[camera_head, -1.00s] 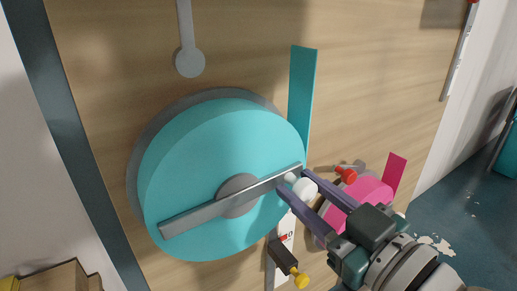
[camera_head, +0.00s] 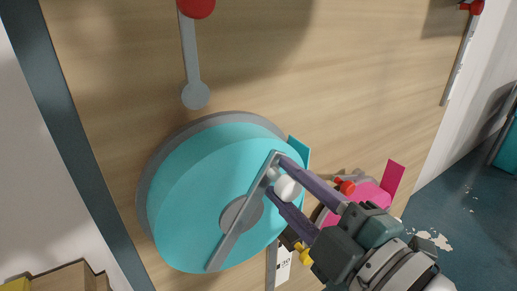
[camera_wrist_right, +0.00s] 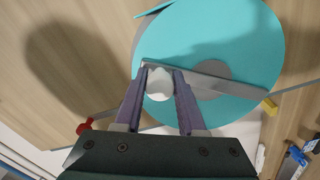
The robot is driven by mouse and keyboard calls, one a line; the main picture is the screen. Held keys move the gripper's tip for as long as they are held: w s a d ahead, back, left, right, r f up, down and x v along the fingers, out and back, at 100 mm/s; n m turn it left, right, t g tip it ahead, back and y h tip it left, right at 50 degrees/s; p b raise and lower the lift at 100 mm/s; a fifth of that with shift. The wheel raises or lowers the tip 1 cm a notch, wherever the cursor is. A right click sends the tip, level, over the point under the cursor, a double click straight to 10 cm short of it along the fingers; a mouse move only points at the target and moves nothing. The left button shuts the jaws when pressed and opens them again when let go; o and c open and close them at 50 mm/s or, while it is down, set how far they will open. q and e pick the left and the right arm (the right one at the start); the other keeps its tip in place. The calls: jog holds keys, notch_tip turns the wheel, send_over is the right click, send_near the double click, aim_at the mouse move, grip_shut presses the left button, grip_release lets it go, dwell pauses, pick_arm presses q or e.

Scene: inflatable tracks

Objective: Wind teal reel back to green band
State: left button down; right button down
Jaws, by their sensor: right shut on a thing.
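The teal reel (camera_head: 185,215) is mounted on a wooden panel, with a grey crank bar (camera_head: 228,245) across its hub (camera_head: 237,214). A white knob (camera_head: 287,188) sits at the upper right end of the bar. My right gripper (camera_head: 274,176) is shut on this knob. The right wrist view also shows the knob (camera_wrist_right: 159,84) between the purple fingers. A short teal strip (camera_head: 302,152) shows at the reel's upper right edge. A white scale (camera_head: 284,265) marked 30 is below the reel, partly hidden. No green band can be made out. My left gripper is not in view.
A pink reel (camera_head: 371,195) and a red knob (camera_head: 346,187) are close by my right gripper. A yellow-ended lever (camera_head: 303,254) is below it. A grey lever (camera_head: 193,75) with a red end hangs above. Bare panel lies upper right.

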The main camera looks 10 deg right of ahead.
jog(key=shift+s+a+r+n, duration=0.2)
jog(key=shift+a+r+n, duration=0.3)
jog(key=shift+n, duration=0.5)
jog(key=shift+a, duration=0.1)
jog(key=c, duration=0.5)
grip_release()
jog(key=shift+f, duration=0.15)
